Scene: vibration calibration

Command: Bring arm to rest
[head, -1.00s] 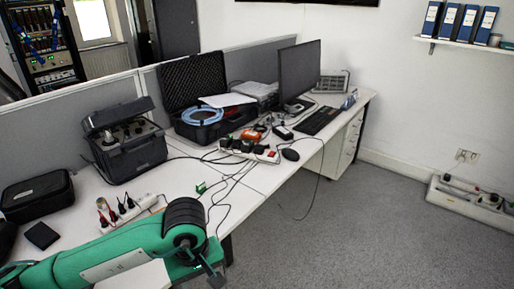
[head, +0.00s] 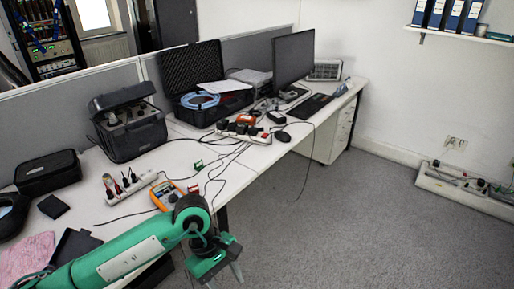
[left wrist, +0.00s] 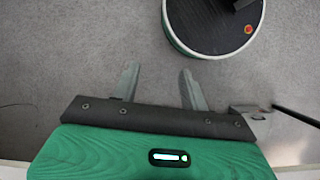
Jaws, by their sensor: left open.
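My left arm (head: 125,259), green with a dark joint, reaches in from the lower left in the head view, in front of the white desk. My left gripper (head: 224,279) hangs at the bottom of that view, fingers pointing down beyond the desk's front edge. In the left wrist view, the left gripper (left wrist: 159,77) has its two grey fingers apart, with nothing between them and grey carpet behind. My right gripper is in neither view.
The white desk (head: 262,153) holds a black open case (head: 190,70), a grey instrument case (head: 128,128), an orange meter (head: 167,195), power strips, cables and a monitor (head: 294,60). A pink cloth (head: 27,257) lies lower left.

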